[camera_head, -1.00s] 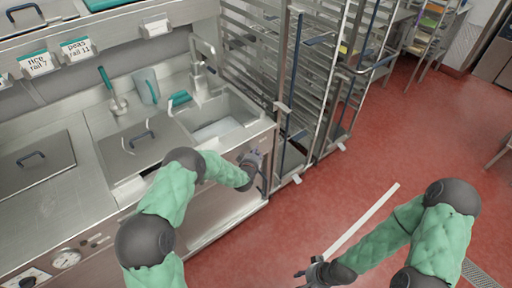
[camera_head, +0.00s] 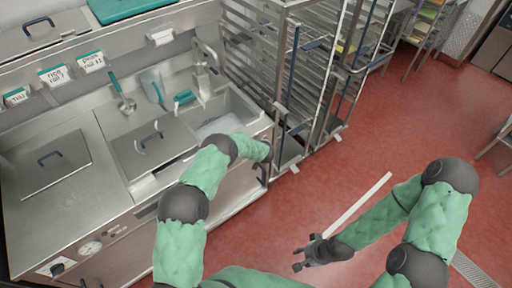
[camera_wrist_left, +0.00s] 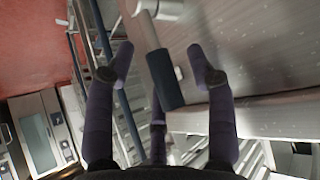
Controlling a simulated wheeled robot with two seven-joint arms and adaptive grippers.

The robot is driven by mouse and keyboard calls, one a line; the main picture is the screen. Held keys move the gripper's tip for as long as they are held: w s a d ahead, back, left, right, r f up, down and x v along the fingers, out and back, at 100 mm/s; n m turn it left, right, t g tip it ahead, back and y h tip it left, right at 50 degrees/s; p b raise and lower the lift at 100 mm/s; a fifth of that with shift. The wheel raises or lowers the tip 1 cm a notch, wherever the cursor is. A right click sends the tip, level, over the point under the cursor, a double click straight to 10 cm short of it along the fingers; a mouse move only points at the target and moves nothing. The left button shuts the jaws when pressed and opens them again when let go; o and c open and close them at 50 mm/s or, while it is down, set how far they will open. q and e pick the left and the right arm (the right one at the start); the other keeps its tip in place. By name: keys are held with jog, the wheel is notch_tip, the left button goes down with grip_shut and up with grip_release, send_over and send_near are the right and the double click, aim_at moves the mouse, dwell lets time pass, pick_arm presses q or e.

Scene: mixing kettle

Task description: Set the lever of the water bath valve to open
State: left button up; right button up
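A dark blue lever grip (camera_wrist_left: 165,80) on a metal fitting shows in the left wrist view, against the steel front; I take it for the valve lever. My left gripper (camera_wrist_left: 163,68) is open, with its dark fingers on either side of the grip and gaps visible. In the head view my left gripper (camera_head: 264,158) is at the right front corner of the sink unit, partly hidden by my arm. My right gripper (camera_head: 300,258) looks open and empty above the red floor.
The sink basin (camera_head: 222,122) has a tap (camera_head: 203,65) behind it, with a steel lid (camera_head: 150,150) to its left. Wheeled racks (camera_head: 300,80) stand close right of the sink. A white bar (camera_head: 360,205) shows near my right forearm. The red floor is open at right.

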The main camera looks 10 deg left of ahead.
pick_arm(q)
jog(key=p+v, duration=0.5)
jog(key=v, duration=0.2)
dwell(0.5)
jog(key=shift+s, duration=0.1)
jog(key=s+d+f+m+g+h+b, duration=0.1)
jog(key=s+f+g+h+b, duration=0.1)
jog(key=s+f+b, duration=0.35)
jog(key=s+d+f+g+h+b, duration=0.1)
jog(key=s+f+b, duration=0.1)
jog(key=s+f, duration=0.65)
jog(key=s+d+g+h+b, duration=0.1)
jog(key=s+d+g+b, duration=0.1)
jog(key=s, duration=1.1)
jog(key=s+d+g+h+b, duration=0.2)
jog(key=s+b, duration=0.3)
jog(key=s, duration=0.9)
jog(key=shift+s+r+g+h, duration=0.3)
jog(key=shift+g, duration=0.4)
